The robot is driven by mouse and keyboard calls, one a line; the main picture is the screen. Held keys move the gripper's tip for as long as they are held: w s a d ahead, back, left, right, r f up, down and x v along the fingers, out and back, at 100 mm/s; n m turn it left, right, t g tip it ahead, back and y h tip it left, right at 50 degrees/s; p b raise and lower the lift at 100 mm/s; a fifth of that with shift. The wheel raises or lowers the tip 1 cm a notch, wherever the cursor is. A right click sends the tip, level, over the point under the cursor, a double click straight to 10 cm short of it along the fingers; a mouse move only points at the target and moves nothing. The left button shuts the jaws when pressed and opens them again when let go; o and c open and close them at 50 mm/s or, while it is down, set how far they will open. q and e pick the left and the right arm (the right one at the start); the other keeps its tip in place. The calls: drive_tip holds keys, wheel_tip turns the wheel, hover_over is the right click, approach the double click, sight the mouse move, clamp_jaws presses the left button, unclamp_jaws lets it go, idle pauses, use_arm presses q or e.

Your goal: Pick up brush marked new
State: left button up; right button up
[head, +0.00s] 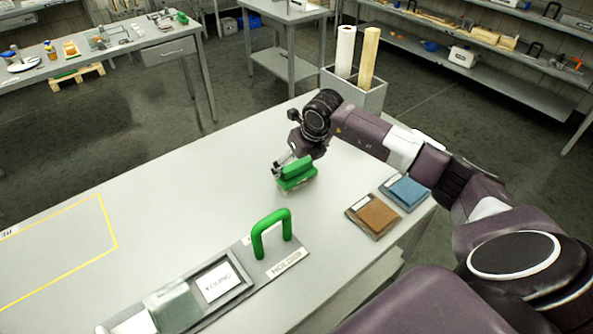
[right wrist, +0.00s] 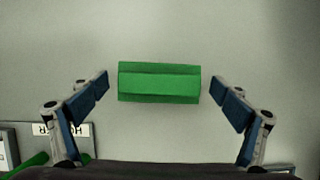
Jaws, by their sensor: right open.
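A green brush (head: 297,176) with a pale underside stands on the grey table near its far edge. No "new" mark on it is readable. My right gripper (head: 284,165) is at the brush. In the right wrist view the brush's green top (right wrist: 160,82) lies between the two spread blue-padded fingers of my right gripper (right wrist: 164,92). Gaps show between the brush and the pads, the right one narrower. My left gripper is not in view.
A tray labelled "HOLDER" (head: 296,256) with a green loop handle (head: 272,232) and a "YOUNG" card (head: 219,282) lies at the front. Brown (head: 373,216) and blue (head: 405,192) pads lie at right. A yellow outline (head: 112,222) marks bare table at left.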

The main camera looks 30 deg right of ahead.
sight(297, 164)
drive_tip(key=shift+w+f, duration=0.1)
drive_tip(key=shift+f, duration=0.1)
drive_tip(key=shift+r, duration=0.1)
drive_tip(key=c, duration=1.4)
drive_tip(key=shift+w+r+b, duration=0.1)
drive_tip(key=shift+r+b, duration=0.2)
drive_tip(key=shift+r, duration=0.3)
wheel_tip(297, 164, up, 19)
drive_tip(key=b, duration=0.4)
drive_tip(key=shift+f, duration=0.1)
drive_tip(key=o, duration=0.6)
drive_tip(key=c, duration=0.3)
